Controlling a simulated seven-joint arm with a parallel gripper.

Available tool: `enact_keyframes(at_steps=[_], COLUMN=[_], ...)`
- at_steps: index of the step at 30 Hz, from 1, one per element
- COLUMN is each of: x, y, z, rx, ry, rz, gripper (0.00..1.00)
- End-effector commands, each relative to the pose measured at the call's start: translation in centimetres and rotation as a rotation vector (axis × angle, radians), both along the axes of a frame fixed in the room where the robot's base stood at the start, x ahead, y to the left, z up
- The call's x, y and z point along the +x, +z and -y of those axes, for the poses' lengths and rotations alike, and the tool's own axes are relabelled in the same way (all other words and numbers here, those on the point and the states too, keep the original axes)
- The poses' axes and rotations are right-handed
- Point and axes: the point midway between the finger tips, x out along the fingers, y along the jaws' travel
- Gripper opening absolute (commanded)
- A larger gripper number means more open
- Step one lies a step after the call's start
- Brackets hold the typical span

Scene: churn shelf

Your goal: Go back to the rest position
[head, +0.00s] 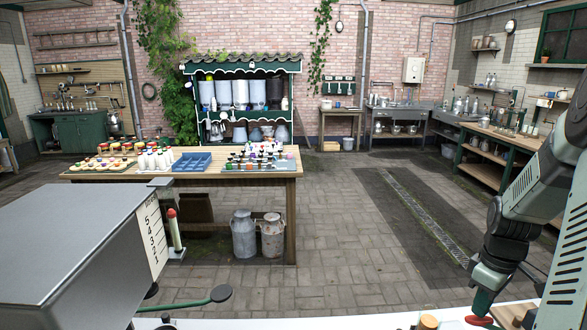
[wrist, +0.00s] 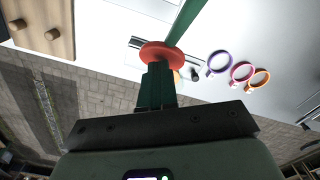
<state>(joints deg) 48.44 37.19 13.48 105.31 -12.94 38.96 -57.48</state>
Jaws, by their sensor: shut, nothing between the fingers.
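My gripper (head: 484,300) is low at the right of the head view, over the near white surface. Its dark green fingers (wrist: 156,86) show in the wrist view, together and holding nothing. A red disc (wrist: 160,54) lies just past the fingertips in the wrist view, with a green bar (wrist: 186,20) running up from it. The red disc also shows just under the gripper in the head view (head: 482,321). I cannot tell whether the fingers touch it.
Purple (wrist: 219,63), pink (wrist: 241,72) and orange (wrist: 260,77) rings lie on the white surface. A wooden board (wrist: 36,27) with knobs is at upper left there. In the head view, a grey metal box (head: 70,235) stands at left; a laden wooden table (head: 225,174) is beyond.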

Motion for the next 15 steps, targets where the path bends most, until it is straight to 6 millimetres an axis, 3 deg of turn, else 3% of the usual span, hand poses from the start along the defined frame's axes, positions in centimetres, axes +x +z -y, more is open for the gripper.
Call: enact_keyframes(at_steps=[15], x=[-0.18], y=[-0.56], z=[-0.02], rx=[0.002], ry=[0.000], rz=[-0.003], gripper=[0.00])
